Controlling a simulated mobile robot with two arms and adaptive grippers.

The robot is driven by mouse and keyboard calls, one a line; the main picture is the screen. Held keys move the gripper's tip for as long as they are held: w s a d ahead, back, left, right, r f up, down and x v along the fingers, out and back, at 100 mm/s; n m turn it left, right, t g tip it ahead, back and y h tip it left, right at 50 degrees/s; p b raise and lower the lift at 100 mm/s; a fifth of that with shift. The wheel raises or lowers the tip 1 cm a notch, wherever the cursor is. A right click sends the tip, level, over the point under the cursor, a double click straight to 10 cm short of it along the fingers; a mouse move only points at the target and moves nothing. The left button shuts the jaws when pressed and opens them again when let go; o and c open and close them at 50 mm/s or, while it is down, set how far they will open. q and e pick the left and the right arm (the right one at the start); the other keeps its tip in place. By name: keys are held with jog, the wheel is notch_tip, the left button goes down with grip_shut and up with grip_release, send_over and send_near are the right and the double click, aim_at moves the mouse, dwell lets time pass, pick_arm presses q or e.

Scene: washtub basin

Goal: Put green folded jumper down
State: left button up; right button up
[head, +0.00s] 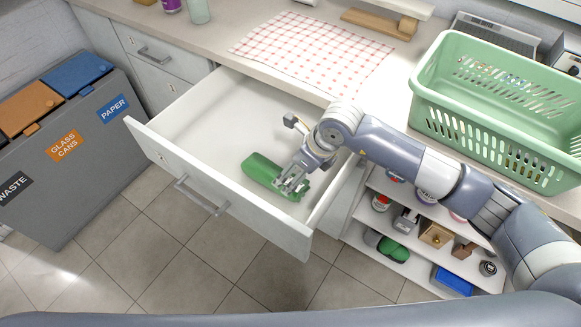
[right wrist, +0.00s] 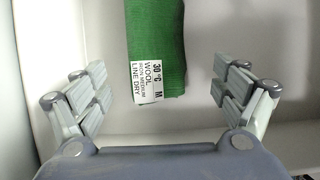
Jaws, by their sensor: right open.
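The green folded jumper (head: 263,169) lies in the open white drawer (head: 207,119), towards its front right. It also shows in the right wrist view (right wrist: 158,48), with a white care label reading wool, 30 °C, line dry at its near end. My right gripper (head: 296,184) is over the label end of the jumper. Its fingers (right wrist: 158,92) are spread wide, with clear gaps on both sides of the jumper, and they do not grip it. The head view does not show clearly whether the fingers touch the jumper. My left gripper is not in view.
A green laundry basket (head: 432,108) and a red-and-white checked cloth (head: 312,48) are on the counter. Open shelves (head: 375,222) with several small items stand right of the drawer. Grey waste bins (head: 75,150) stand at left. The drawer's back left is clear.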

jog(key=p+v, duration=0.3)
jog(key=v, duration=0.3)
jog(key=shift+r, duration=0.15)
jog(key=shift+s+d+r, duration=0.1)
jog(key=shift+d+r, duration=0.05)
jog(key=shift+r, duration=0.15)
